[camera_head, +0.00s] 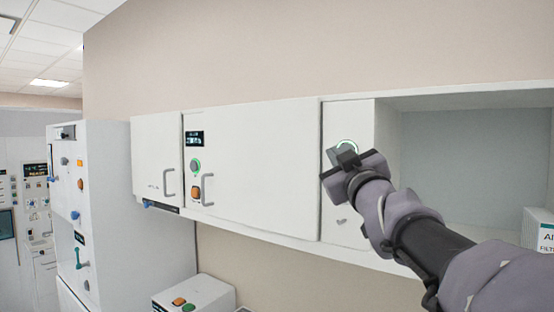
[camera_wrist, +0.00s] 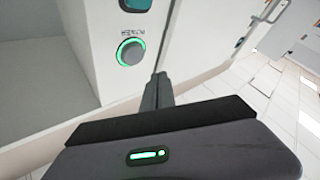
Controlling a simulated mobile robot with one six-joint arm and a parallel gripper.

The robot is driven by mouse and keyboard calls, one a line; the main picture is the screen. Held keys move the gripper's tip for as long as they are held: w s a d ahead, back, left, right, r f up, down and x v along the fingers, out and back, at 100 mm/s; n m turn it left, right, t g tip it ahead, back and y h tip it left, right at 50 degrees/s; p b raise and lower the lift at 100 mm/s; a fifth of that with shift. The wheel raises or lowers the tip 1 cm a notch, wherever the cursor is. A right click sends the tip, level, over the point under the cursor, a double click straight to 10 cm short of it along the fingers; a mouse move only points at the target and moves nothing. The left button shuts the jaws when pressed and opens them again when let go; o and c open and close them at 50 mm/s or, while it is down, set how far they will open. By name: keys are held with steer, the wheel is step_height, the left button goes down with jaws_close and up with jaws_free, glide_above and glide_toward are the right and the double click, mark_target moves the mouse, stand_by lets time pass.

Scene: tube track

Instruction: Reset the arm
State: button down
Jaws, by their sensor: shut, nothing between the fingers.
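My arm reaches in from the lower right in the head view, and my gripper (camera_head: 345,152) is up in front of the narrow white panel (camera_head: 349,112) between the closed cabinet and the open shelf. In the wrist view, my gripper (camera_wrist: 157,88) has its fingers together with nothing between them. A round grey button with a lit green ring (camera_wrist: 131,52) is on the panel just left of the fingertips. In the head view my gripper partly covers that green ring (camera_head: 346,142). I cannot tell whether the fingertips touch the panel.
White wall cabinets (camera_head: 256,150) with grey handles run left of the panel. An open shelf (camera_head: 470,150) lies to its right, with a white labelled box (camera_head: 538,232) inside. A tall white unit (camera_head: 120,215) and a button box (camera_head: 194,295) stand lower left.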

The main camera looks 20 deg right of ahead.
steer(key=shift+s+a+b, duration=0.5)
steer(key=shift+s+a, duration=0.3)
steer(key=shift+a, duration=0.3)
